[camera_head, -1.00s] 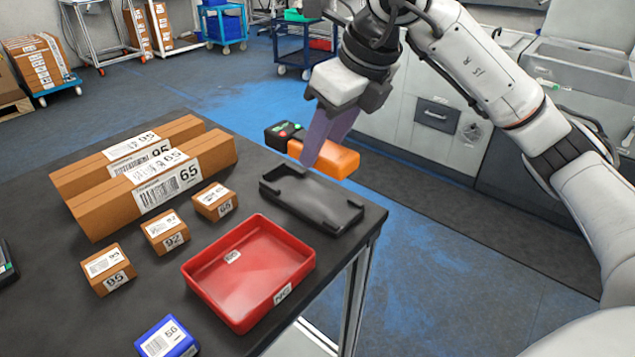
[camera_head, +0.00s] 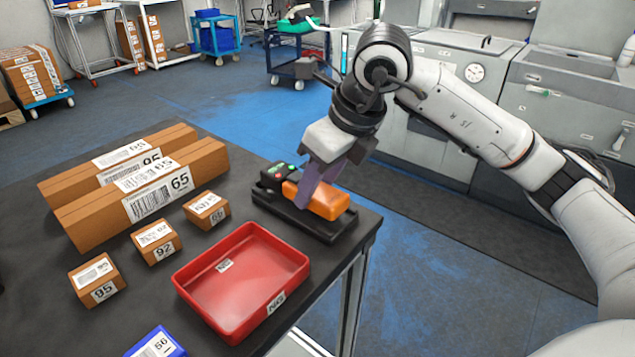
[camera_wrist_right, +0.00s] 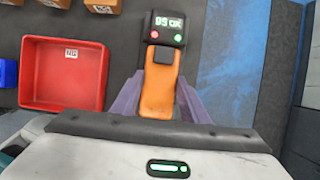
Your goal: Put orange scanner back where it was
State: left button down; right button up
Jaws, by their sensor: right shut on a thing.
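The orange scanner (camera_head: 326,202) has a black head with red and green lights. It lies at the black holder (camera_head: 337,232) on the right part of the dark table; I cannot tell if it is fully seated. My right gripper (camera_head: 308,197) is shut on the scanner's orange body from above. In the right wrist view the scanner (camera_wrist_right: 158,97) lies between the purple fingers of my right gripper (camera_wrist_right: 160,105), its lit display facing up. The holder is mostly hidden under the scanner. My left gripper is not in view.
A red tray (camera_head: 195,272) stands just left of the holder. Small brown boxes (camera_head: 155,241) and two long boxes (camera_head: 150,197) lie further left, and a blue box (camera_head: 155,345) is at the front. The table's right edge is close to the holder.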

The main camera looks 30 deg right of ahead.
jog(key=shift+f, duration=0.3)
jog(key=o, duration=1.2)
jog(key=shift+o, duration=0.2)
jog(key=shift+r, duration=0.25)
jog(key=p+v, duration=0.2)
jog(key=v, duration=1)
jog(key=shift+r, duration=0.4)
